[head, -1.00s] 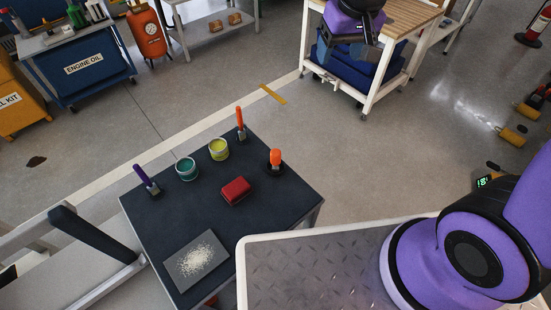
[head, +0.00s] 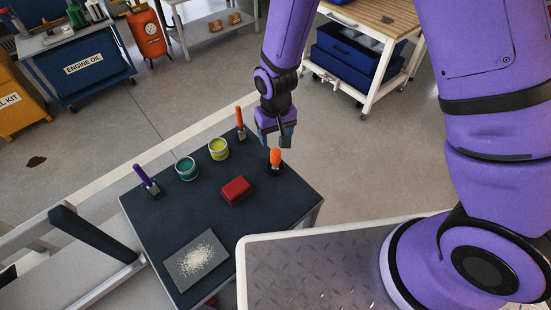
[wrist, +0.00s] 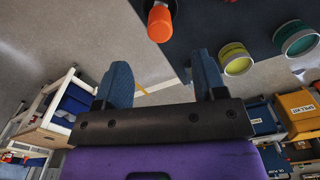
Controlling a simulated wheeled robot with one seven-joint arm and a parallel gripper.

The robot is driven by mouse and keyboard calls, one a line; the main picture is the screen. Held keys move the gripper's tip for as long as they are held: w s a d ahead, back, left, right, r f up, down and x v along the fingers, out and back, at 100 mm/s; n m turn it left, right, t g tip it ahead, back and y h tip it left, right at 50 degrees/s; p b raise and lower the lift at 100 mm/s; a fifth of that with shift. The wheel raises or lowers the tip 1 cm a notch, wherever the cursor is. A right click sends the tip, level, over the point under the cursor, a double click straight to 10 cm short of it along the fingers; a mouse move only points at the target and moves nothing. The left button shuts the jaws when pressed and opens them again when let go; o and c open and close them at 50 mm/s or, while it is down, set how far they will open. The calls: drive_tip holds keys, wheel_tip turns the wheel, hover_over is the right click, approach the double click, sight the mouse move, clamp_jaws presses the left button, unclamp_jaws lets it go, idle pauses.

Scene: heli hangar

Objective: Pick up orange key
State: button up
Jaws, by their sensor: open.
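The orange key (head: 275,156) looks like a rounded orange handle upright in a black round base, near the right side of the dark table (head: 165,217). It also shows in the wrist view (wrist: 159,24) at the top, beyond the fingertips. My gripper (head: 277,142) is open and empty, pointing down just above and behind the key in the head view. In the wrist view my gripper (wrist: 161,63) has its two blue-grey fingers spread apart, with the key roughly in line with the gap. Contact with the key is not visible.
On the table stand an orange-handled brush (head: 240,121), a yellow can (head: 219,150), a teal can (head: 187,169), a purple-handled brush (head: 146,180), a red block (head: 235,190) and a grey plate with pale grains (head: 196,259). A wooden-topped cart (head: 375,18) stands behind.

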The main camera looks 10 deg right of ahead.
sight(275, 151)
drive_tip(key=shift+s+f, duration=0.1)
drive_tip(key=shift+f, duration=5.1)
drive_tip(key=c, duration=1.1)
drive_tip(key=shift+r, duration=0.15)
